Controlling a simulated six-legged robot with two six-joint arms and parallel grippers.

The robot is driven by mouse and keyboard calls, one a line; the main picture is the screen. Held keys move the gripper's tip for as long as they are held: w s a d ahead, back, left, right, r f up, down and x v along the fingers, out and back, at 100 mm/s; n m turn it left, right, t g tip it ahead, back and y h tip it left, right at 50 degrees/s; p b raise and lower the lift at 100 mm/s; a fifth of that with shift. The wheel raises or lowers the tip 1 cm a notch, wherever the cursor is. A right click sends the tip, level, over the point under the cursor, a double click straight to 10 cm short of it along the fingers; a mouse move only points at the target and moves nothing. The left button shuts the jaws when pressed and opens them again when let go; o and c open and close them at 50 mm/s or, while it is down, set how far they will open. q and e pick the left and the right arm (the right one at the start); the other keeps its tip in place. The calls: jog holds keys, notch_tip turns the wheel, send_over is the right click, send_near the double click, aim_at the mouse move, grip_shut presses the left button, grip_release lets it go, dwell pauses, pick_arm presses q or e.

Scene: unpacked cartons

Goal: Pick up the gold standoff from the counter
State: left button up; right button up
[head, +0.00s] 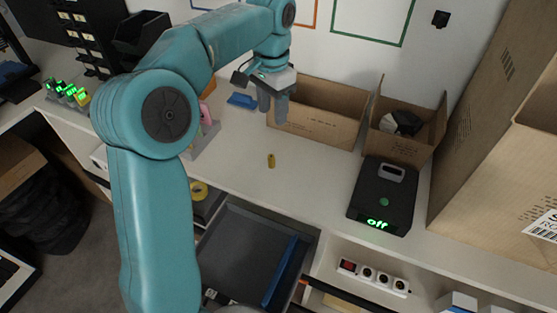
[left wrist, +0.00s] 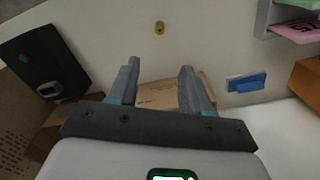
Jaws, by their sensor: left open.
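The gold standoff (head: 271,160) stands on the white counter (head: 310,180), near its middle, with clear surface around it. It also shows in the left wrist view (left wrist: 159,28), beyond the fingertips near the top edge. My left gripper (head: 273,120) hangs above the back of the counter, in front of a long open carton. Its two fingers (left wrist: 158,65) are apart with nothing between them, and it is clear of the standoff. My right gripper shows in neither view.
An open carton (head: 322,125) and a smaller carton (head: 407,145) holding a dark and white object stand at the back. A black device (head: 382,195) reading "off" sits at right. A blue item (head: 242,101) lies behind. An open drawer (head: 240,250) is below the front edge.

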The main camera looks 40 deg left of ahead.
pick_arm(q)
jog(key=b, duration=0.1)
send_over(271, 157)
jog(key=f, duration=0.9)
jog(key=shift+w+a+f, duration=0.1)
jog(key=shift+w, duration=0.15)
jog(key=shift+s+f, duration=0.15)
jog(key=shift+f, duration=0.45)
jog(key=f, duration=0.4)
jog(key=shift+s+f, duration=0.2)
jog(key=shift+f, duration=0.1)
jog(key=shift+w+f, duration=0.2)
jog(key=shift+f, duration=0.3)
jog(key=shift+s+r, duration=0.1)
jog(key=c, duration=0.5)
grip_shut()
